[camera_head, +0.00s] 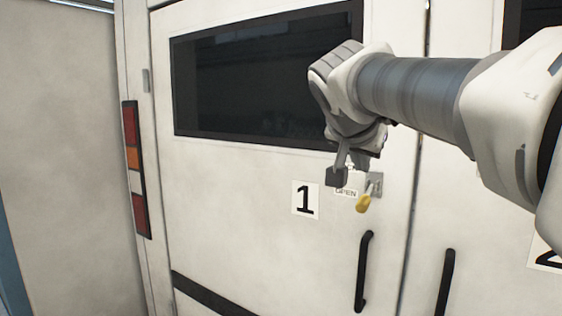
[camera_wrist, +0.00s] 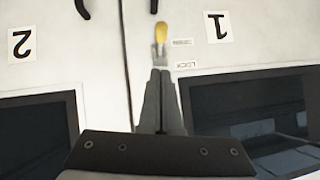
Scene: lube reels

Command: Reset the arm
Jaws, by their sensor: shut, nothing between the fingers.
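My gripper (camera_head: 338,177) is in front of the white door marked 1, just to the left of a small lever with a yellow grip (camera_head: 364,203). The gripper is shut with nothing held. In the wrist view its two fingers (camera_wrist: 160,72) are together, pointing toward the yellow-gripped lever (camera_wrist: 161,32); I cannot tell whether they touch it. An "OPEN" label (camera_head: 346,193) is partly visible beside the lever. A "LOCK" label (camera_wrist: 186,65) shows in the wrist view. My arm comes in from the right.
Door 1 (camera_head: 230,220) has a dark window (camera_head: 250,80) and a black vertical handle (camera_head: 363,272). A second door with a black handle (camera_head: 446,283) is to the right. A red and orange light strip (camera_head: 136,168) is at the left. The left side is clear.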

